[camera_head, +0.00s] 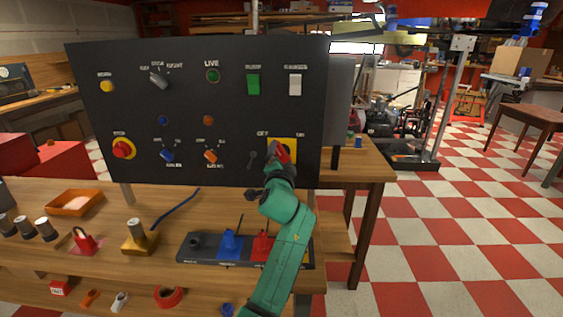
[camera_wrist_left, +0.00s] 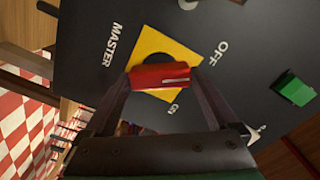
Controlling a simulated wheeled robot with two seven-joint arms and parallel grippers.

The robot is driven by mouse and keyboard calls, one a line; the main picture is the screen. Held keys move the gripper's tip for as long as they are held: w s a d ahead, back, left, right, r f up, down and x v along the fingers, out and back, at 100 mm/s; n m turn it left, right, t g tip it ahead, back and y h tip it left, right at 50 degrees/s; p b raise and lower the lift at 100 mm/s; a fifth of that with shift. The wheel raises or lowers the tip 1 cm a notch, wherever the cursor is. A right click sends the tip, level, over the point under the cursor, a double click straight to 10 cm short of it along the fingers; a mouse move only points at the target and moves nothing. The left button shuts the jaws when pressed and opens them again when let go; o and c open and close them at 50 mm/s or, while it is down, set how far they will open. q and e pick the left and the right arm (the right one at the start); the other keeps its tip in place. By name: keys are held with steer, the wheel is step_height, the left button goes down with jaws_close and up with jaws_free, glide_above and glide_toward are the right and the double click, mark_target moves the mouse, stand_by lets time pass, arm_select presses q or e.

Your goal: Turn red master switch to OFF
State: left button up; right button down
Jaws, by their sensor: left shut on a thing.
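The red master switch (camera_head: 283,153) sits on a yellow plate (camera_head: 291,143) at the lower right of the black panel. In the left wrist view, the red switch handle (camera_wrist_left: 160,76) lies across the yellow plate (camera_wrist_left: 152,45), with the words MASTER, OFF and ON printed around it. My left gripper (camera_wrist_left: 161,83) has one finger at each end of the handle and is shut on it. In the head view my green left arm reaches up from below, and the gripper (camera_head: 279,162) partly hides the switch. The handle's exact setting is hard to tell. My right gripper is not in view.
The panel (camera_head: 180,110) also carries a red stop button (camera_head: 123,148), a green rocker (camera_head: 253,85) and a white rocker (camera_head: 295,84). Below, a dark tray (camera_head: 205,258) with blue and red parts stands on the wooden bench (camera_head: 100,262). Open checkered floor lies right.

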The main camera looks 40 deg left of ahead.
arm_select(q)
steer(key=shift+f+n+b, duration=0.15)
steer(key=shift+n+b, duration=0.2)
steer(key=shift+n, duration=0.85)
steer(key=o, duration=1)
steer(key=shift+s, duration=0.1)
steer(key=b+v, duration=0.2)
steer(key=v, duration=1.2)
steer(key=shift+s+d, duration=0.15)
steer(key=shift+d, duration=0.05)
